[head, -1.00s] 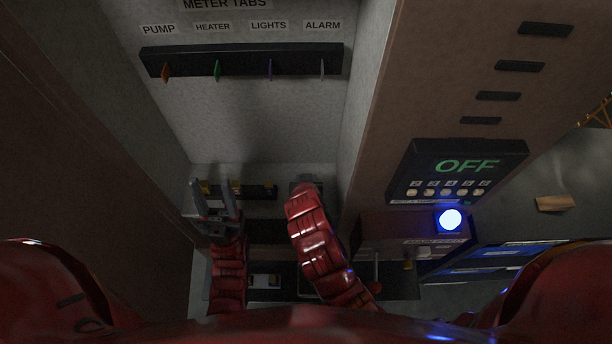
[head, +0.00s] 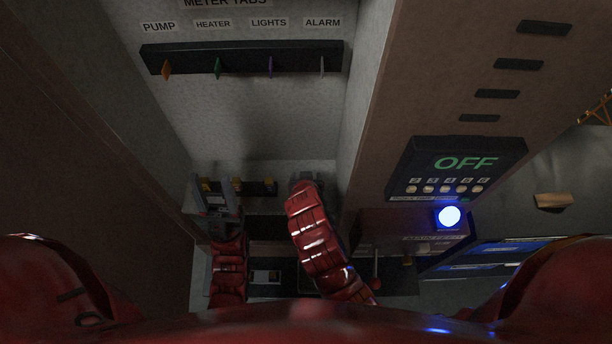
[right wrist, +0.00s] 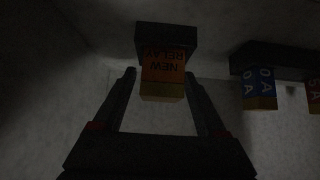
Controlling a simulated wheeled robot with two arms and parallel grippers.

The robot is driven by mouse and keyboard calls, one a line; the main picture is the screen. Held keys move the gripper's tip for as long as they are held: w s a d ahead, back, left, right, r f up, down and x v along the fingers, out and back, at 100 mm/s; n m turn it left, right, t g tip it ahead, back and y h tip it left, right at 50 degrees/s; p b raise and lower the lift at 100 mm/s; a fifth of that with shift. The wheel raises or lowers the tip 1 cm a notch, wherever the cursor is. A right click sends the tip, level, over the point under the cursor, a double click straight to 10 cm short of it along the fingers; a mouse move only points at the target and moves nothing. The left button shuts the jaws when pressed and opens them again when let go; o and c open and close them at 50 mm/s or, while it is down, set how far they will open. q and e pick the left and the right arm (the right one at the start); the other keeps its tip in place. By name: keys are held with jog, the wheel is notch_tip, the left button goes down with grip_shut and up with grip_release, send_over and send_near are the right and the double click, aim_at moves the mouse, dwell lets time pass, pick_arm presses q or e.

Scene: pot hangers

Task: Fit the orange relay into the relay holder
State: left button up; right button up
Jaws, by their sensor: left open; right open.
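The orange relay (right wrist: 163,68), labelled NEW RELAY upside down, shows in the right wrist view against a dark block (right wrist: 166,38). My right gripper (right wrist: 163,88) is open, with one finger on each side of the relay and visible gaps. In the head view my right gripper (head: 306,184) is mostly hidden by its own arm, and the relay cannot be made out. My left gripper (head: 213,186) is open in front of the left end of a dark rail (head: 255,188) with yellow-ended blocks. I cannot tell for sure which part is the relay holder.
In the right wrist view a blue block (right wrist: 259,88) and a red-orange block (right wrist: 314,96) sit on a dark bar (right wrist: 278,57) to the right. Coloured tabs hang from a black rack (head: 243,60) above. A side panel with an OFF display (head: 458,168) stands right.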

jog(key=shift+s+r, duration=0.15)
jog(key=shift+s, duration=0.1)
jog(key=b+v, duration=0.3)
jog(key=v, duration=0.3)
jog(key=shift+s+a+r+b, duration=0.1)
jog(key=shift+s+b, duration=0.05)
jog(key=shift+b, duration=0.2)
jog(key=p+v, duration=0.5)
jog(key=p, duration=0.1)
jog(key=shift+r, duration=0.1)
